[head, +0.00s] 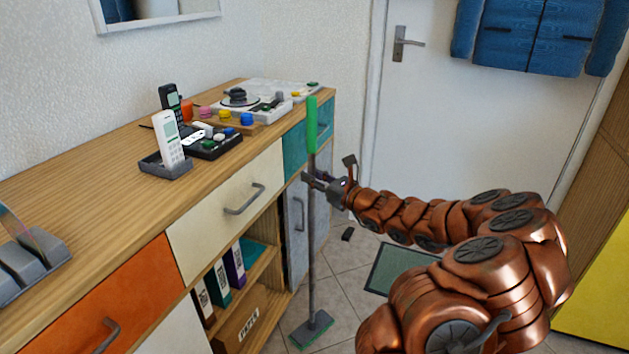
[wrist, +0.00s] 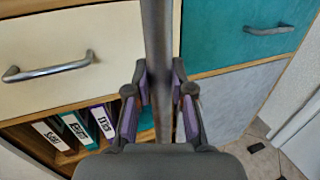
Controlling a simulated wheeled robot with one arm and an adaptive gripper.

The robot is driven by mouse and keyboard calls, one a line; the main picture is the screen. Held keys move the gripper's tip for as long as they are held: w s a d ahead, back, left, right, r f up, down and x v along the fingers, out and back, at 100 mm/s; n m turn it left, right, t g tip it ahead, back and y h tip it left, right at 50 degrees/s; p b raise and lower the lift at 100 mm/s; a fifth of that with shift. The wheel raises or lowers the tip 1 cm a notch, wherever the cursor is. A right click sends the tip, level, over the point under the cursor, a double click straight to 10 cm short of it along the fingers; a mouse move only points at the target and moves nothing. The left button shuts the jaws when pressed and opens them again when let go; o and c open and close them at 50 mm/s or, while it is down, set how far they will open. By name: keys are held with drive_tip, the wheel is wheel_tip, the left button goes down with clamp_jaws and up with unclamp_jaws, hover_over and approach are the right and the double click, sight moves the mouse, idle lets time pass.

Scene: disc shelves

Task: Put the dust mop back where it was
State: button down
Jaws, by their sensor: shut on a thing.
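The dust mop has a green grip (head: 311,125), a thin grey pole (head: 311,240) and a flat grey-green head (head: 311,330). It stands nearly upright in front of the sideboard, its head at the floor; I cannot tell if it touches. My gripper (head: 312,180) is shut on the pole a little below the green grip. In the wrist view the pole (wrist: 155,45) runs upright between the two fingers of my gripper (wrist: 159,85). The mop head is out of the wrist view.
The wooden sideboard (head: 75,190) has drawers with protruding handles and an open shelf holding binders (head: 235,265). Phones (head: 168,140) and a turntable (head: 240,100) stand on top. A door (head: 420,100) and a green mat (head: 400,265) are behind my arm.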

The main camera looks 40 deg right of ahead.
drive_tip(key=w+d, duration=0.2)
drive_tip(key=shift+w+d+f, duration=0.15)
drive_tip(key=shift+w+f, duration=0.15)
drive_tip(key=shift+w, duration=0.05)
drive_tip(key=f, duration=0.1)
drive_tip(key=f+b, duration=0.1)
drive_tip(key=w+f, duration=0.1)
drive_tip(key=shift+d+f, duration=0.2)
drive_tip(key=shift+d, duration=0.2)
drive_tip(key=c, duration=1)
unclamp_jaws()
drive_tip(key=shift+f, duration=0.1)
